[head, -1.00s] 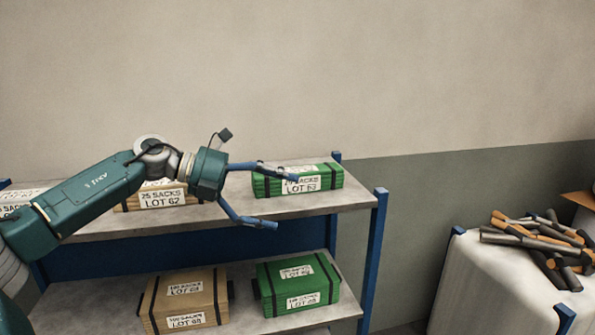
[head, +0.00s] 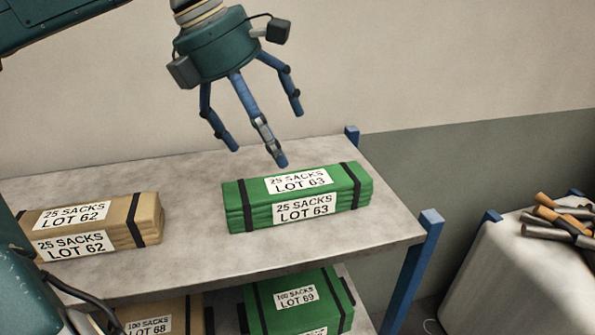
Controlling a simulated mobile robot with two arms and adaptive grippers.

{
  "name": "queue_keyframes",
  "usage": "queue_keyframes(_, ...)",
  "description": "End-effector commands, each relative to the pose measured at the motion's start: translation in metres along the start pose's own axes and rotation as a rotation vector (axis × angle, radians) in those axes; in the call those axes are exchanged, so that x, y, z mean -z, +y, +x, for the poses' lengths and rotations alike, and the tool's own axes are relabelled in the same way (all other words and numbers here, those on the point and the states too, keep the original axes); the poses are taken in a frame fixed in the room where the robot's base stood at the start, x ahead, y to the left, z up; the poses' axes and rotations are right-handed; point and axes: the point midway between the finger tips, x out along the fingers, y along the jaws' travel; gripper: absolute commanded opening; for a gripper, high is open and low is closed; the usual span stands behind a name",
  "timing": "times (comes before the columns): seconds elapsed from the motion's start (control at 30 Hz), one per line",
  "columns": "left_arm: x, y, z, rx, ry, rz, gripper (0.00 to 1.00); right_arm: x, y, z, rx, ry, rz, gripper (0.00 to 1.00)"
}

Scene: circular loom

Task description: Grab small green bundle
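The small green bundle (head: 351,190) lies on the upper shelf, strapped with dark bands and labelled "25 SACKS LOT 63". My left gripper (head: 259,140) hangs above the bundle with its blue fingers spread and pointing down. It is open and empty; one fingertip shows just above the bundle's back edge in the picture, and I cannot tell whether it touches. A larger green bundle (head: 335,292), labelled "LOT 69", sits on the lower shelf and is partly cut off. My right gripper does not show.
A tan bundle (head: 150,215), "LOT 62", lies left on the upper shelf (head: 330,245). Another tan bundle (head: 170,308) is on the lower shelf. A blue post (head: 415,270) stands at the shelf's right front corner. A pale block with several rods (head: 545,235) stands right.

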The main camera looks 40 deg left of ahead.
Motion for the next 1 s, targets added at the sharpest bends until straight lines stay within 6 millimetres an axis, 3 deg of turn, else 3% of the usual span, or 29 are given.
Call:
queue_keyframes(0.1, 0.002, -0.001, 0.013, -0.004, 0.015, 0.008, 1.00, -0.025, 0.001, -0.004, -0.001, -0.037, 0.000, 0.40)
queue_keyframes(0.3, 0.002, -0.001, 0.044, -0.003, 0.014, 0.006, 1.00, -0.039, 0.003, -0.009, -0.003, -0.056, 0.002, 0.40)
queue_keyframes(0.57, -0.001, -0.001, 0.064, -0.001, 0.013, 0.005, 1.00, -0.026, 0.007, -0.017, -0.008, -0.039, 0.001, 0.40)
queue_keyframes(0.7, -0.005, -0.002, 0.085, 0.000, 0.013, 0.005, 1.00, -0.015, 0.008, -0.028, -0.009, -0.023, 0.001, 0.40)
queue_keyframes(0.83, -0.004, -0.001, 0.102, -0.003, 0.011, 0.004, 1.00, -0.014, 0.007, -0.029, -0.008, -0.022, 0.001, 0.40)
queue_keyframes(1.0, -0.004, -0.001, 0.107, -0.005, 0.008, 0.003, 1.00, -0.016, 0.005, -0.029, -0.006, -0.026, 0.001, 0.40)
